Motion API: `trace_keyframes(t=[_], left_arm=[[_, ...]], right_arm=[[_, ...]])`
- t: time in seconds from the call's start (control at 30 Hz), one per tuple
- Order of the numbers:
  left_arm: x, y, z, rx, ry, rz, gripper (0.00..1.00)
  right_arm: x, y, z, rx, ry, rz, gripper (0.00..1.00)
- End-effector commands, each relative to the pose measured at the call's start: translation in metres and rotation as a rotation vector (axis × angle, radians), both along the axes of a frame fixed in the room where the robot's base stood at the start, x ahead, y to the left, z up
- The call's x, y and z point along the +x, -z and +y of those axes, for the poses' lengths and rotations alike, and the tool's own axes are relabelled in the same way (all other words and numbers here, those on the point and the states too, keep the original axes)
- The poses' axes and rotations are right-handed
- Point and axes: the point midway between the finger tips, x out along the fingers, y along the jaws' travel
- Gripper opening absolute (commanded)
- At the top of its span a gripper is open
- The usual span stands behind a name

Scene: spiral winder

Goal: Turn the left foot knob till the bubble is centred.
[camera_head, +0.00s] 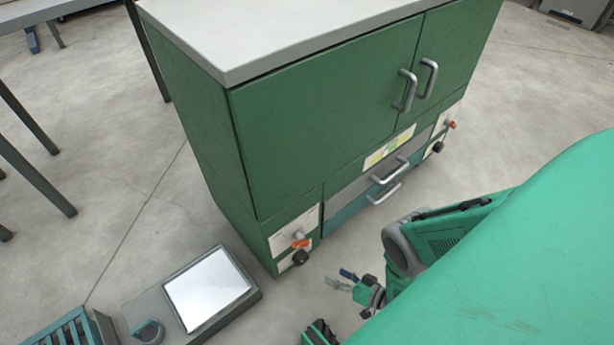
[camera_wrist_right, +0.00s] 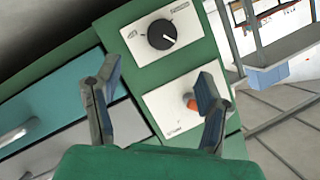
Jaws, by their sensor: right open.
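The green cabinet (camera_head: 330,110) has a knob panel at its lower left corner, with an orange-tipped knob (camera_head: 299,241) and a black knob (camera_head: 300,257) below it. In the wrist view, the black knob (camera_wrist_right: 162,34) has a white pointer line and sits on a white plate; the orange-tipped knob (camera_wrist_right: 192,103) is partly behind a finger. My right gripper (camera_head: 343,279) is open and empty, in front of this panel and apart from it. Its fingers also frame the wrist view (camera_wrist_right: 155,85). I cannot make out a bubble.
A similar knob panel (camera_head: 440,135) is at the cabinet's lower right. Drawers with metal handles (camera_head: 385,185) and a yellow-green label (camera_head: 388,148) lie between. A grey box with a bright white top (camera_head: 207,289) stands on the floor at the left.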

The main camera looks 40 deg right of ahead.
Motion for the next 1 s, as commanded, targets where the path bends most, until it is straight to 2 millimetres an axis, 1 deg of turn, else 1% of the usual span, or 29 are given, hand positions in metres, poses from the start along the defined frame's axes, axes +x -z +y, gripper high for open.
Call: trace_keyframes(t=[0.07,0.17,0.27,0.5,0.7,0.83,1.0], left_arm=[[0.0,-0.001,0.0,0.001,-0.001,0.0,0.0],[0.0,0.003,0.001,0.001,-0.001,0.0,0.0],[0.0,0.008,0.001,0.001,-0.001,0.001,0.0],[0.0,0.028,0.001,0.001,-0.001,0.001,0.0],[0.0,0.042,0.001,0.0,-0.001,0.001,0.0],[0.0,0.048,0.001,0.0,-0.001,0.001,0.0],[0.0,0.051,0.001,0.001,-0.001,0.001,0.0]], right_arm=[[-0.001,-0.001,0.0,0.032,-0.002,0.011,0.64],[0.006,0.003,0.003,0.044,-0.004,0.014,0.64],[0.019,0.009,0.007,0.047,-0.003,0.012,0.64],[0.065,0.025,0.023,0.046,-0.003,0.01,0.64],[0.099,0.036,0.035,0.043,-0.002,0.011,0.64],[0.113,0.04,0.04,0.043,-0.002,0.012,0.64],[0.122,0.042,0.043,0.045,-0.002,0.013,0.64]])
